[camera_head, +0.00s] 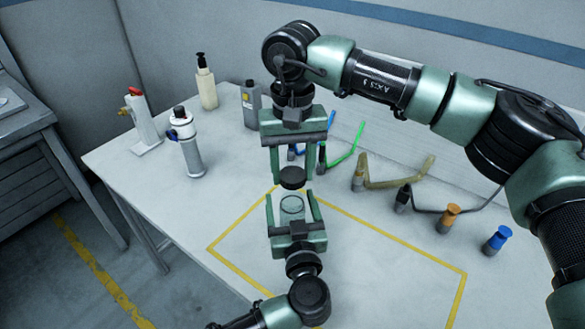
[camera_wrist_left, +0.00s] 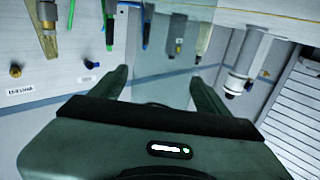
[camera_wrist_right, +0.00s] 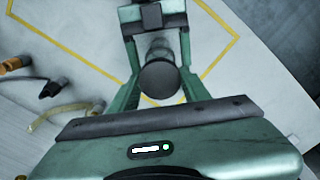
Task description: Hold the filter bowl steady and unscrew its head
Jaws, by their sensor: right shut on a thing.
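The filter head (camera_head: 292,178) is a dark round cap, apart from the filter bowl and above it. My right gripper (camera_head: 292,172) comes from above and is shut on the head; it shows as a dark disc between the fingers in the right wrist view (camera_wrist_right: 159,76). The clear filter bowl (camera_head: 292,206) is upright below, its round open rim facing up. My left gripper (camera_head: 293,203) is shut on the bowl, one finger on each side. The see-through bowl also shows between its fingers in the left wrist view (camera_wrist_left: 163,75). The bowl's base is hidden in the head view.
A grey-white cylinder (camera_head: 187,148), a red-topped device (camera_head: 143,122) and a pump bottle (camera_head: 206,85) stand at the table's left. Hoses (camera_head: 395,184), an orange-capped part (camera_head: 447,218) and a blue one (camera_head: 497,239) lie right. A yellow outline (camera_head: 400,248) marks mostly clear table.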

